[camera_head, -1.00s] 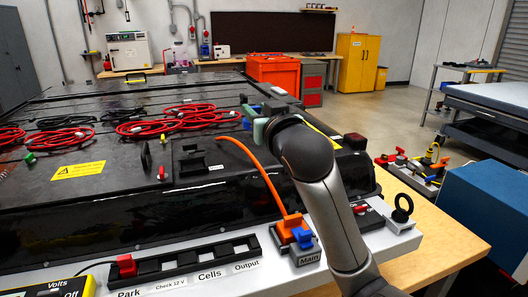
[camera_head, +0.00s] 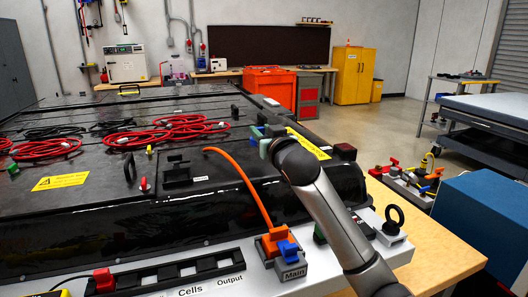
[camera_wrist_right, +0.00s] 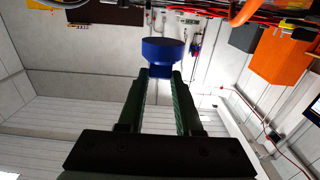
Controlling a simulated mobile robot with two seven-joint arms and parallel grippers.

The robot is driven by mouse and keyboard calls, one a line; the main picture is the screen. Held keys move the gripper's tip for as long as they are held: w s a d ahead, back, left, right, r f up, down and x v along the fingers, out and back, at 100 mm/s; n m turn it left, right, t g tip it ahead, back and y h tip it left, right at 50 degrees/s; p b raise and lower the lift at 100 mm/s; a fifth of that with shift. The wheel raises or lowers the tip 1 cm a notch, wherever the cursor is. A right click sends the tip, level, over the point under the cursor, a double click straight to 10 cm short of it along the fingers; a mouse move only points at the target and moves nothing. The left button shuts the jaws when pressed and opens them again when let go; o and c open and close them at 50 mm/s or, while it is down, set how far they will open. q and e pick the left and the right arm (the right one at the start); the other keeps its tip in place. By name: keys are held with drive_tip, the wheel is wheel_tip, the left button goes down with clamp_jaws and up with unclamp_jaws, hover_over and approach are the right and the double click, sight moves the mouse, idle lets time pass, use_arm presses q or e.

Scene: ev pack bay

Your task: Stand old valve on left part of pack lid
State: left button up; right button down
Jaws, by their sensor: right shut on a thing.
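My right gripper (camera_head: 264,140) is over the right part of the black pack lid (camera_head: 100,205), with its arm coming in from the lower right. In the right wrist view its two green fingers (camera_wrist_right: 160,90) are shut on a blue, cup-shaped piece, which I take for the old valve (camera_wrist_right: 163,52). Its wide end points away from the fingers. In the head view the valve is mostly hidden by my gripper and I cannot tell its tilt. It appears clear of the lid. My left gripper is not in view.
Red cables (camera_head: 170,132) lie on the lid's left and middle. Small upright parts, a black ring (camera_head: 129,167) and a red-topped piece (camera_head: 144,185), stand nearer. An orange cable (camera_head: 240,180) arches to a connector in front. The lid's front left has bare room.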

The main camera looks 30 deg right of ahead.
drive_tip(key=shift+w+d+f, duration=0.35)
drive_tip(key=shift+d+f, duration=0.05)
drive_tip(key=shift+f, duration=0.2)
drive_tip(key=shift+w+d+f, duration=0.3)
drive_tip(key=shift+d+f, duration=0.05)
drive_tip(key=shift+f, duration=0.2)
drive_tip(key=shift+w+d+f, duration=0.1)
drive_tip(key=shift+w+f, duration=0.05)
drive_tip(key=shift+f, duration=0.8)
drive_tip(key=shift+w+d+f, duration=0.1)
drive_tip(key=shift+f, duration=0.8)
drive_tip(key=shift+f, duration=0.15)
drive_tip(key=c, duration=0.6)
unclamp_jaws()
drive_tip(key=b+v, duration=0.1)
drive_tip(key=v, duration=1.1)
